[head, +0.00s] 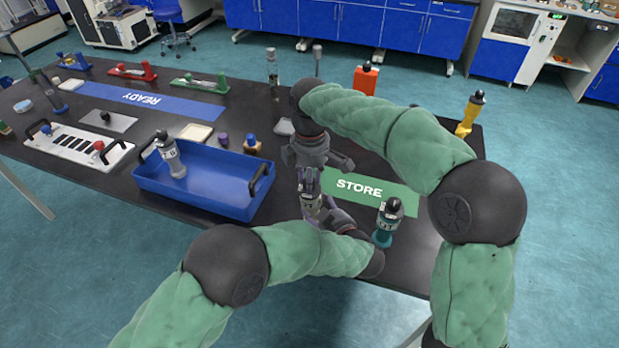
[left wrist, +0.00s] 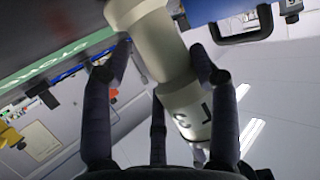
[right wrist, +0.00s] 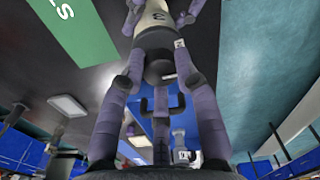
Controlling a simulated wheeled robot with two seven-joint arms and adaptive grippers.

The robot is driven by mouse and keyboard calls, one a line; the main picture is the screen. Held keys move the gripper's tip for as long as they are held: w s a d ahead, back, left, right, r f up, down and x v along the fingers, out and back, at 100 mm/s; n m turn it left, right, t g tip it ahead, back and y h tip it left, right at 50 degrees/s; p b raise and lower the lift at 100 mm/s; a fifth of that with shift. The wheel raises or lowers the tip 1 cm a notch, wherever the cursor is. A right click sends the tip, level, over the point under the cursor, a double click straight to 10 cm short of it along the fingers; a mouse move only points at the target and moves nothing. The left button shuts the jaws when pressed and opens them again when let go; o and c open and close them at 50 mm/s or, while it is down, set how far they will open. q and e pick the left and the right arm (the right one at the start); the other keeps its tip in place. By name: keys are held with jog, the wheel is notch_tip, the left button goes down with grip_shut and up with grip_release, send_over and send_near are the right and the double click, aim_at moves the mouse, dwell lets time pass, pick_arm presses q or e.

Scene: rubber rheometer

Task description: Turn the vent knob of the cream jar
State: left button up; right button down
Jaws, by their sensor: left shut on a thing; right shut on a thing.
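The cream jar (head: 311,204) is upright near the middle of the black table, mostly hidden by my grippers in the head view. My left gripper (head: 318,212) is shut on its body from the front side. In the left wrist view the jar's pale body (left wrist: 160,45) with a dark marking lies between the fingers. My right gripper (head: 308,178) points down over the jar and is shut on its dark vent knob (right wrist: 158,66), which shows between the fingers in the right wrist view. I cannot tell how far the knob is turned.
A blue tray (head: 225,201) holding a grey jar (head: 170,155) stands to the left. The green STORE mat (head: 415,201) lies to the right, with a teal jar (head: 387,222) close by. Red (head: 365,79) and yellow (head: 470,113) containers stand toward the far and right edges.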

jog(key=m, duration=0.4)
pick_arm(q)
jog(key=shift+r, duration=0.1)
pick_arm(e)
jog(key=m, duration=0.4)
jog(key=shift+s+m+t, duration=0.1)
jog(key=shift+m+t, duration=0.2)
jog(key=shift+m, duration=0.1)
jog(key=m, duration=0.4)
jog(key=shift+m+t, duration=0.3)
jog(key=shift+m, duration=1.5)
jog(key=shift+d, duration=0.1)
jog(key=c, duration=0.9)
grip_release()
jog(key=shift+r, duration=0.15)
